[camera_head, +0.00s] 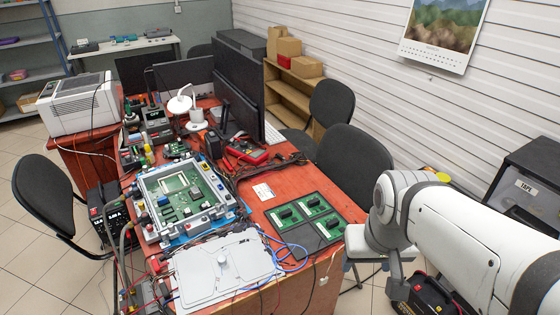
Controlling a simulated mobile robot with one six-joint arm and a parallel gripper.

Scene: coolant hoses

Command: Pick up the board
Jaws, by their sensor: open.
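A green circuit board (190,203) with a pale square outline and dark parts lies in a grey metal frame (148,231) on the red table, left of centre. A dark panel (299,249) with green board-like areas and black parts lies flat on the table to the right. I cannot tell which of them is the board meant. My white arm shows at the right side, apart from both. My gripper is not visible in this view.
A light grey plate with a knob (222,262) lies at the table's front, with blue and red cables beside it. Cables and hoses run along the left edge. Dark monitors (237,85) and a white lamp (180,103) stand behind. Chairs (352,160) flank the table.

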